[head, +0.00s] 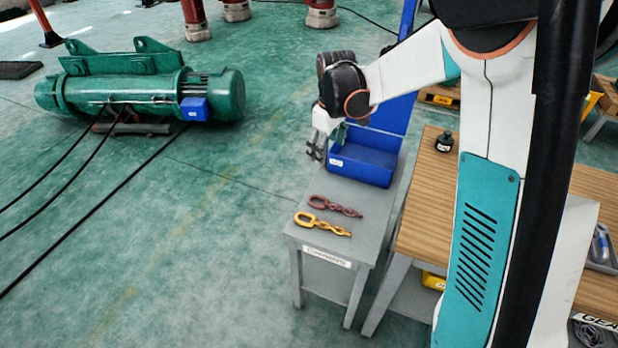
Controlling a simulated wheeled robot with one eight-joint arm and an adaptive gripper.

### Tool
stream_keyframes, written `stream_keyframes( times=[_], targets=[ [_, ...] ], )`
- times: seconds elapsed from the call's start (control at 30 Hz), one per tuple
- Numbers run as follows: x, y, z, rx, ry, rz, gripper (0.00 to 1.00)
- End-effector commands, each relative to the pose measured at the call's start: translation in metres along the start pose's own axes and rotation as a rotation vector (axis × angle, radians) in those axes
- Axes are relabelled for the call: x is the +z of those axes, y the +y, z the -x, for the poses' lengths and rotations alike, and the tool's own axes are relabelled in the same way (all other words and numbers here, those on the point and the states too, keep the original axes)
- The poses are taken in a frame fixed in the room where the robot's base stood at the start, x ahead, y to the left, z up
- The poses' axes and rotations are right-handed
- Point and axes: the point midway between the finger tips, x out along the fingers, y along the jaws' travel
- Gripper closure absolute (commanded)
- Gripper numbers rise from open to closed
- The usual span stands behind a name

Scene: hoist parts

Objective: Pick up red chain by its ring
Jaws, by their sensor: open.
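The red chain (335,206) lies on the small grey table (335,245), its large ring (318,202) at the left end and its links running right. A yellow chain (322,224) of similar shape lies just in front of it, with its ring also at the left. My gripper (315,155) hangs above the table's back left edge, beside the blue bin, higher than the chains and behind them. It is open and apart from both chains. Its fingers are small in this view, and nothing shows between them.
A blue bin (362,165) stands at the back of the grey table. A wooden-topped table (425,215) with a small black object (445,141) is close on the right. A large green hoist motor (140,92) with black cables lies on the floor at left. Open floor lies left of the table.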

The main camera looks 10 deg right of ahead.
Motion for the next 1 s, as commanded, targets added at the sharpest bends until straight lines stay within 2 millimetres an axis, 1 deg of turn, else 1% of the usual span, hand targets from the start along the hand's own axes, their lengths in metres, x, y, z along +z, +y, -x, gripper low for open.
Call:
stream_keyframes(
  times=[0.03,0.07,0.1,0.17,0.2,0.33,0.43,0.67,0.9,1.0],
  targets=[
    [-0.007,0.006,-0.020,-0.013,-0.015,0.027,0.30],
    [-0.010,0.009,-0.031,-0.020,-0.024,0.046,0.30],
    [-0.014,0.011,-0.046,-0.032,-0.036,0.069,0.30],
    [-0.018,0.015,-0.067,-0.048,-0.052,0.104,0.30],
    [-0.020,0.017,-0.081,-0.058,-0.062,0.125,0.30],
    [-0.025,0.021,-0.119,-0.087,-0.088,0.183,0.30],
    [-0.026,0.022,-0.139,-0.103,-0.101,0.213,0.30],
    [-0.025,0.021,-0.165,-0.116,-0.110,0.237,0.30],
    [-0.020,0.016,-0.209,-0.115,-0.110,0.237,0.30],
    [-0.018,0.015,-0.225,-0.115,-0.110,0.237,0.30]
  ],
)
